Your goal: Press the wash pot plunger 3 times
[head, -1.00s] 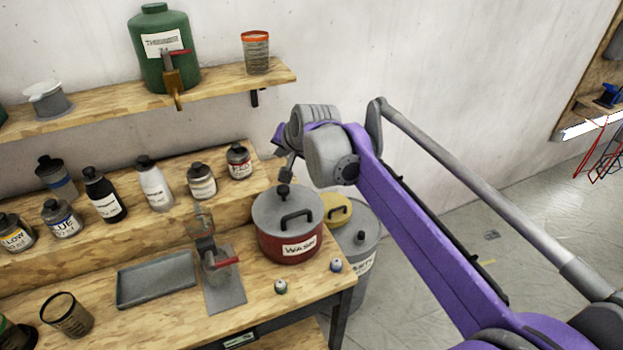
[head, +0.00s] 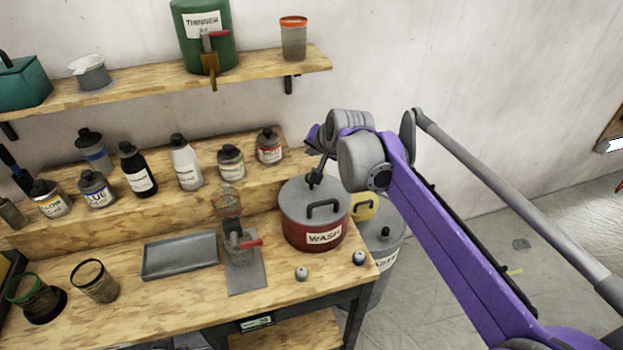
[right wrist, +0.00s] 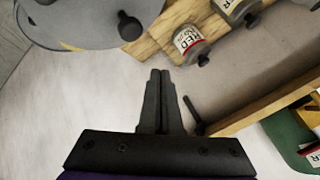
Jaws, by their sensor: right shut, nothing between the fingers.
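The wash pot (head: 300,234) is a dark red pot labelled WASH, with a grey lid (head: 293,201) and a dark handle. It stands at the right end of the wooden bench. Its dark plunger knob (head: 315,179) sticks up from the lid towards the back. My right gripper (head: 319,168) is shut and empty, right at or just above the knob; I cannot tell whether they touch. In the right wrist view the shut fingers (right wrist: 158,75) show beside the plunger knob (right wrist: 129,27), with the pot lid (right wrist: 80,22) at top left. My left gripper is not in view.
Paint bottles stand on the raised step, with a red-labelled jar (head: 269,146) nearest the pot.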

